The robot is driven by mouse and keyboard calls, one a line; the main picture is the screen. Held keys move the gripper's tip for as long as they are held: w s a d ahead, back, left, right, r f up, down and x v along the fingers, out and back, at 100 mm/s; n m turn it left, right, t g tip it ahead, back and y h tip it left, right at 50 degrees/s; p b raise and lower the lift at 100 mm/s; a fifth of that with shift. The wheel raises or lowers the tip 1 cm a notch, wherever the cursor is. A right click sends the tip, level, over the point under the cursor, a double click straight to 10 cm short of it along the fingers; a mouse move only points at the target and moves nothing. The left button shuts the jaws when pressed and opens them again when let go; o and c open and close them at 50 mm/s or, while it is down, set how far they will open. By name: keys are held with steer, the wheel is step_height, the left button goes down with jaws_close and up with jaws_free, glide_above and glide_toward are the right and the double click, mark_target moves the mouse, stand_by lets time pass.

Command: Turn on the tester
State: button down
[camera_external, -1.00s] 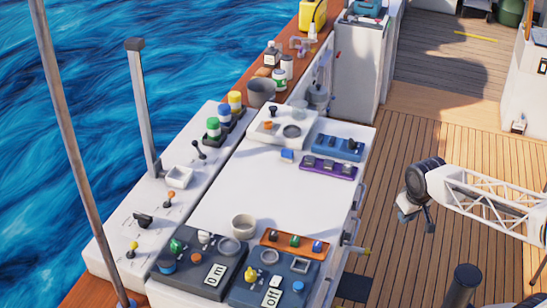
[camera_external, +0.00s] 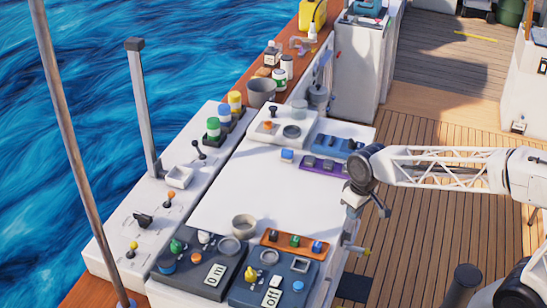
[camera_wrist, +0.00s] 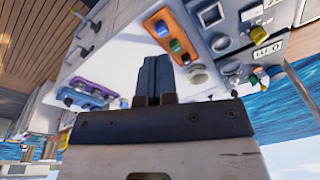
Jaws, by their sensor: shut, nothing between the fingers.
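No device is readably marked as the tester. Two dark panels stand at the near end of the white bench: one labelled "on" (camera_external: 207,283) with a green knob, and one labelled "off" (camera_external: 262,284) with a yellow knob. A purple strip (camera_external: 326,165) with dark switches lies farther back. My gripper (camera_external: 384,209) is beside the bench's right edge, above the deck, touching no control. Its dark fingers (camera_wrist: 152,76) are together and empty.
A blue box (camera_external: 338,146) and a white box with an orange knob (camera_external: 282,128) stand at the bench's far end.

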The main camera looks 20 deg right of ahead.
steer(key=w+a+f+n+g, duration=0.1)
steer(key=w+a+n, duration=0.1)
steer(key=a, duration=0.8)
steer(key=n+g, duration=0.1)
steer(key=n, duration=0.2)
glide_above(274, 283)
steer(key=w+d, duration=0.2)
steer(key=shift+s+a+f, duration=0.1)
steer(key=shift+f, duration=0.65)
steer(key=shift+s+a+f, duration=0.1)
steer(key=shift+f, duration=0.65)
steer(key=shift+f, duration=0.15)
steer(key=f, duration=0.4)
steer(key=s+a+f, duration=0.1)
steer(key=f, duration=0.8)
steer(key=shift+s+a+f, duration=0.2)
steer(key=shift+s+f, duration=0.05)
